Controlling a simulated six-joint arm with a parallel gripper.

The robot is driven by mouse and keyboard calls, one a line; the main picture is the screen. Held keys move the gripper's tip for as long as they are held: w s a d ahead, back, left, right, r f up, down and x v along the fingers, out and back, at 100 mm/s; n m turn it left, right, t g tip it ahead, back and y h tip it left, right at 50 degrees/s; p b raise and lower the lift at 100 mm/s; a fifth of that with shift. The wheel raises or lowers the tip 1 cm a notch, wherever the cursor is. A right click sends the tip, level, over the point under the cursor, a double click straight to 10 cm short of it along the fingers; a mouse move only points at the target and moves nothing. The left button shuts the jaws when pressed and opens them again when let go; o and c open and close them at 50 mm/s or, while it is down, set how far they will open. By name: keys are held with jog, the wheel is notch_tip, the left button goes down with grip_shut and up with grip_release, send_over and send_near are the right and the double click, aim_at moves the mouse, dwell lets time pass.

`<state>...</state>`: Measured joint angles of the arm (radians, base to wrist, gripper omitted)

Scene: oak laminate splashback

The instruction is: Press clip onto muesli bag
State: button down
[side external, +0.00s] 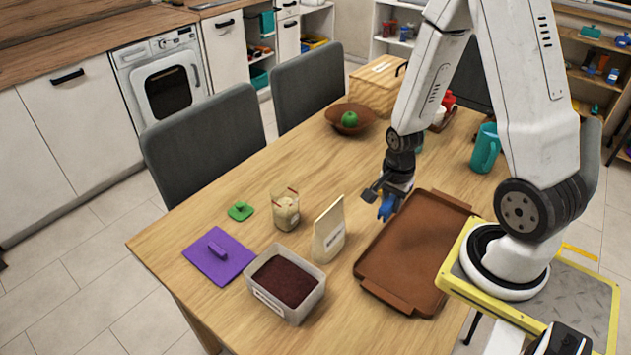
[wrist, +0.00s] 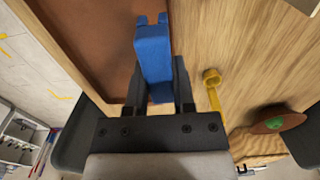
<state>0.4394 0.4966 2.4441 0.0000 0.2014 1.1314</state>
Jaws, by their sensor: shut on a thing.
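The muesli bag (side external: 329,232) is a beige upright pouch with a narrow top edge, standing on the table left of the brown tray in the side view. My gripper (side external: 386,196) is above the tray's far left part, to the right of the bag and apart from it. It is shut on a blue clip (side external: 386,208), which points downward. In the wrist view the clip (wrist: 152,52) sits between the two dark fingers (wrist: 157,88), its forked end pointing away from the gripper. The bag does not show in the wrist view.
A brown tray (side external: 389,298) lies right of the bag. A bowl (side external: 337,122) and a teal jug (side external: 485,148) stand farther back.

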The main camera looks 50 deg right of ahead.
dwell(0.6)
jog(key=w+a+r, duration=0.3)
jog(key=w, duration=0.2)
notch_tip(320, 180, up, 5)
send_over(332, 206)
jog(key=shift+f, duration=0.15)
jog(key=shift+f, duration=2.25)
jog(key=shift+f, duration=1.25)
dwell(1.9)
grip_release()
dwell(0.3)
